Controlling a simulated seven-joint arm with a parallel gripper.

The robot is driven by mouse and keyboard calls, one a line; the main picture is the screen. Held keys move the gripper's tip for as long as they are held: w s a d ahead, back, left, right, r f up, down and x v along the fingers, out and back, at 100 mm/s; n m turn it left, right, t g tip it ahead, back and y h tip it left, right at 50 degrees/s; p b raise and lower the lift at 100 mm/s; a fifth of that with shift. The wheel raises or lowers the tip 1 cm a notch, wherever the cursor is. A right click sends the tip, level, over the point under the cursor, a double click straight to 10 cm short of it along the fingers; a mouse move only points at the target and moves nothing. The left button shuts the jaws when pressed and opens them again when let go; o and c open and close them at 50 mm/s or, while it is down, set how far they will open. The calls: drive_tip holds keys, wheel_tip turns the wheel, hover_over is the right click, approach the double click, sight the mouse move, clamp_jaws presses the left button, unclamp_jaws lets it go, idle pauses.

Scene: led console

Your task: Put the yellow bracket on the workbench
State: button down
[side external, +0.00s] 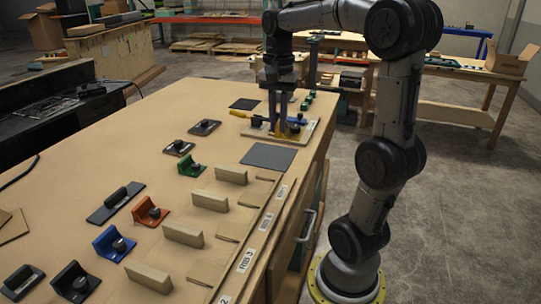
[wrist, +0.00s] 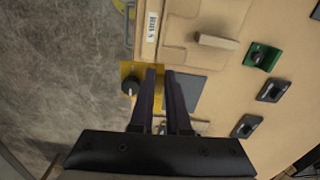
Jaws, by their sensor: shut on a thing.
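The yellow bracket (wrist: 136,69) carries a black knob and sits between and beside my gripper's fingertips in the wrist view. My gripper (wrist: 160,72) is shut on it. In the side view my gripper (side external: 278,130) points down at the far right part of the workbench (side external: 215,100). Bits of the yellow bracket (side external: 294,129) show by the fingertips, low over a light board with tools. The fingers hide part of the bracket, and I cannot tell whether it touches what is below.
A dark grey pad (side external: 268,156) lies in front of my gripper, and a smaller dark pad (side external: 244,104) behind. Green (side external: 191,165), orange (side external: 150,212) and blue (side external: 113,243) brackets stand on the bench near wooden blocks. A yellow-handled tool (side external: 250,117) lies left of my fingers.

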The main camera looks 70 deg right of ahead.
drive_tip(key=shift+s+d+f+m, duration=0.2)
drive_tip(key=shift+d+f, duration=0.15)
drive_tip(key=shift+d, duration=0.15)
drive_tip(key=shift+s+d+f+m, duration=0.1)
drive_tip(key=shift+d+f+m, duration=0.15)
drive_tip(key=shift+d, duration=0.25)
drive_tip(key=w+d+f, duration=0.8)
drive_tip(key=w, duration=0.1)
drive_tip(key=shift+w+d+f, duration=0.1)
drive_tip(key=shift+d+f, duration=0.1)
drive_tip(key=shift+d, duration=0.05)
drive_tip(key=shift+w+d+f, duration=0.25)
drive_tip(key=shift+w+f, duration=0.05)
drive_tip(key=shift+f, duration=0.15)
drive_tip(key=shift+w+d+f, duration=0.15)
drive_tip(key=shift+f, duration=1.65)
drive_tip(key=shift+f, duration=0.1)
drive_tip(key=c, duration=0.9)
unclamp_jaws()
